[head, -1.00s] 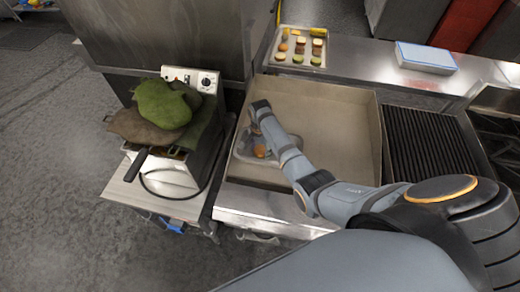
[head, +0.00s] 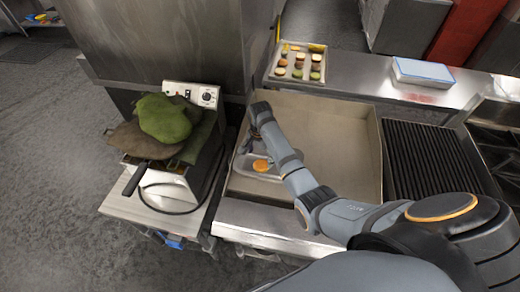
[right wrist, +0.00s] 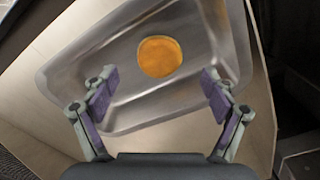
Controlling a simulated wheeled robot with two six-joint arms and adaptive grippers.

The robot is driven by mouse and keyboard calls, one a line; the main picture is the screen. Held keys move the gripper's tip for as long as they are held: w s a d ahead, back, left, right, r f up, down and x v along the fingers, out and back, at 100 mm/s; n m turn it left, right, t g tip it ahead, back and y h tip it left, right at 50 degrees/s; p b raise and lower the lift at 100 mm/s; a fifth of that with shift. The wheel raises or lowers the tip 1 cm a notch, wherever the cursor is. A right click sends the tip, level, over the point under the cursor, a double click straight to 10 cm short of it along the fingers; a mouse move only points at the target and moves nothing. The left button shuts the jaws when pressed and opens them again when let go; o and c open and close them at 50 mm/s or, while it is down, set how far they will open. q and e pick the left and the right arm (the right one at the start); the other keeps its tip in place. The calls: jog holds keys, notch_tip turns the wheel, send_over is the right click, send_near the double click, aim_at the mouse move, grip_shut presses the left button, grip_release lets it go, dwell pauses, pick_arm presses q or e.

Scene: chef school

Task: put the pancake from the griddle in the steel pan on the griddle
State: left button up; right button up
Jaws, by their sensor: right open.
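The pancake (head: 262,165) is a round orange-brown disc lying inside the steel pan (head: 243,166), which rests at the left end of the griddle (head: 335,130). In the right wrist view the pancake (right wrist: 159,57) lies flat on the pan's floor, toward the far side, and the shallow rectangular steel pan (right wrist: 125,104) is tilted in the picture. My right gripper (right wrist: 155,82) is open and empty above the pan, its fingers apart, with the pancake beyond the fingertips. In the head view my right forearm and wrist partly cover the pan. My left gripper is not in view.
The griddle has raised walls, and its middle and right are bare. A tray of small foods (head: 298,66) and a blue-white box (head: 423,74) stand behind. A ridged grill (head: 428,155) is right. A fryer with green and brown cloths (head: 165,118) is left.

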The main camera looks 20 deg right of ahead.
aim_at(260, 166)
notch_tip(260, 166, up, 7)
jog(key=b, duration=0.1)
jog(key=shift+f, duration=0.1)
dwell(0.4)
